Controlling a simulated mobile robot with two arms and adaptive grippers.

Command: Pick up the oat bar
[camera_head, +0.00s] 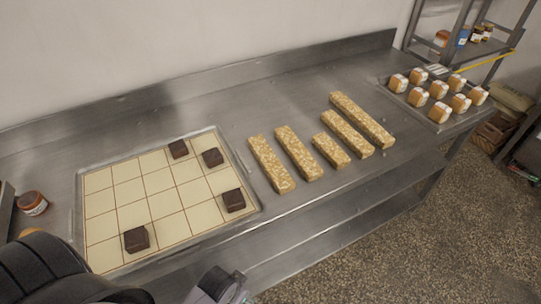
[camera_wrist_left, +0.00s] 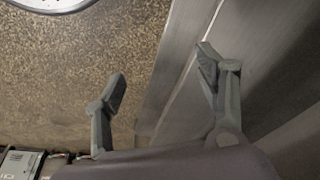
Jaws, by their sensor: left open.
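Several oat bars of different lengths lie side by side on the steel counter in the head view. From left to right they include a long one (camera_head: 271,164), another (camera_head: 299,153), a short one (camera_head: 331,150), a longer one (camera_head: 347,133) and the longest (camera_head: 362,119) at the right. My left gripper (camera_wrist_left: 162,72) shows in its wrist view with its two fingers spread and nothing between them. It faces the floor and the counter's edge, with no oat bar in that view. My left arm shows at the bottom left of the head view, apart from the bars.
A gridded tray (camera_head: 160,262) with several dark brown blocks (camera_head: 136,239) lies left of the bars. A tray (camera_head: 399,98) of small white-topped cakes (camera_head: 439,112) stands at the right end. A jar (camera_head: 33,203) stands far left. Bare counter (camera_head: 285,100) lies behind the bars.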

